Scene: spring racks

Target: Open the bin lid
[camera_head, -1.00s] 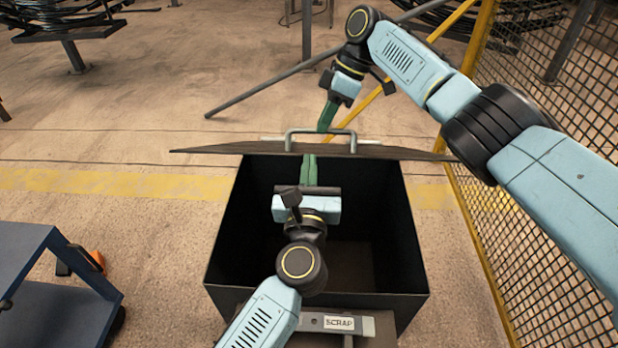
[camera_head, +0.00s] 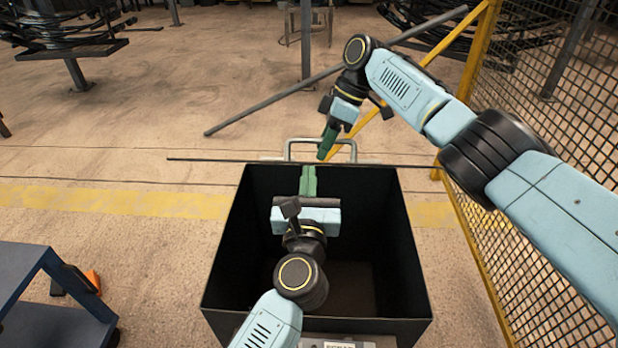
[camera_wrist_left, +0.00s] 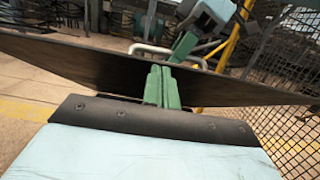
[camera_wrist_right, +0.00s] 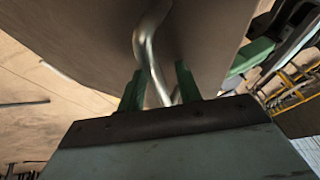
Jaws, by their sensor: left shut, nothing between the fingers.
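The black open-topped bin (camera_head: 225,255) stands below me, its mouth uncovered. Its thin lid (camera_head: 215,160) shows almost edge-on along the far rim. The silver lid handle (camera_head: 322,140) is on the lid's far side and also shows in the right wrist view (camera_wrist_right: 147,45). My left gripper (camera_head: 308,170) is shut and empty over the bin, its green fingertips at the lid's dark near face (camera_wrist_left: 90,70); contact is unclear. My right gripper (camera_head: 328,142) is beyond the lid. Its fingers (camera_wrist_right: 160,82) are apart, with the handle bar showing between them.
A yellow mesh fence (camera_head: 480,240) stands close at the right. A blue cart (camera_head: 35,290) is at the lower left. A grey pole (camera_head: 260,103) slants behind the bin.

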